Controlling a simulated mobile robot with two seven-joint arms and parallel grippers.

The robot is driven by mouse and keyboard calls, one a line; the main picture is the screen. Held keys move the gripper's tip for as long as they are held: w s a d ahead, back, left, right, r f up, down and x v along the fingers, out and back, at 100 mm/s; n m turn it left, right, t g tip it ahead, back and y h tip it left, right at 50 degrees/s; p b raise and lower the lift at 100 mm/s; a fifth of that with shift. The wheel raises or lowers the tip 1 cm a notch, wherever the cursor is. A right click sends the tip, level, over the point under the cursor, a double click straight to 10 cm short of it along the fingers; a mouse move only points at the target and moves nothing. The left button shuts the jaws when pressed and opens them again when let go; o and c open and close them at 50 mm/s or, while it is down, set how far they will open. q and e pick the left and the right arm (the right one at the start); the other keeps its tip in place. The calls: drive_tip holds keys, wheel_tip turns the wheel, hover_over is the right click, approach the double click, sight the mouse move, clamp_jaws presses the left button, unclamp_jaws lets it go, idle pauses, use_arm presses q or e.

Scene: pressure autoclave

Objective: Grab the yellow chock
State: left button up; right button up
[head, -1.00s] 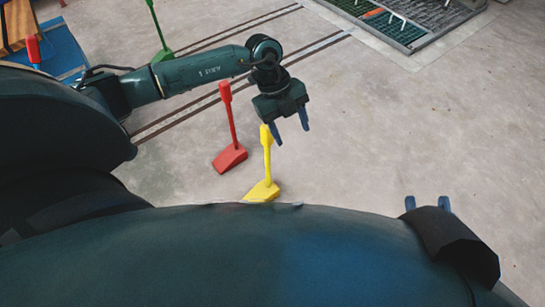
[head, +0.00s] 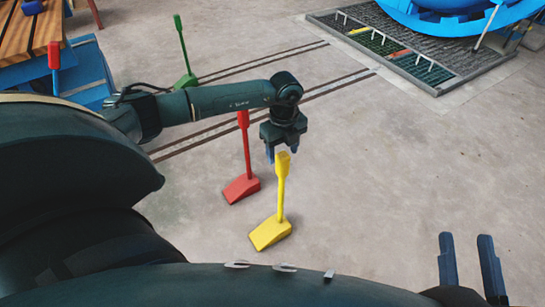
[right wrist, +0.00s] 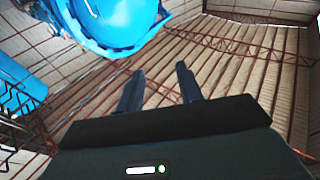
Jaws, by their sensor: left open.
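The yellow chock (head: 271,233) stands on the concrete floor in the head view, its wedge on the ground and its handle rising upright with a slight tilt. My left gripper (head: 282,157) points down right at the top of the yellow handle. It is open; whether the handle top is between its fingers or just in front of them, I cannot tell. My right gripper (head: 468,270) is at the lower right of the head view, fingers apart and empty. In the right wrist view its open fingers (right wrist: 160,88) point up toward the ceiling and the blue vessel.
A red chock (head: 241,188) stands just behind the yellow one. A green chock (head: 186,80) stands farther back, and another red handle (head: 54,62) is by the blue steps at left. A floor grating (head: 400,55) and blue vessel (head: 450,15) are at back right. The right floor is clear.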

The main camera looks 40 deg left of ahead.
sight(283, 154)
use_arm(q)
wheel_tip(283, 154, down, 3)
drive_tip(key=shift+w+b, duration=0.15)
drive_tip(key=shift+b, duration=0.3)
drive_tip(key=shift+f, duration=0.2)
use_arm(e)
drive_tip(key=shift+w+d+r+n+t+y, duration=0.15)
drive_tip(key=shift+r+n+y, duration=0.1)
drive_tip(key=shift+r, duration=0.15)
drive_tip(key=shift+w+a+r+n+t+y, duration=0.1)
drive_tip(key=shift+w+r+n+t+y, duration=0.1)
drive_tip(key=shift+r+n, duration=0.15)
drive_tip(key=shift+w+d+r+n+t+y, duration=0.15)
drive_tip(key=shift+r+n+y, duration=0.1)
drive_tip(key=shift+r, duration=0.2)
use_arm(q)
drive_tip(key=shift+c, duration=0.2)
use_arm(e)
drive_tip(key=shift+a, duration=0.1)
use_arm(q)
clamp_jaws()
drive_tip(key=shift+r, duration=0.15)
use_arm(e)
drive_tip(key=shift+f, duration=0.1)
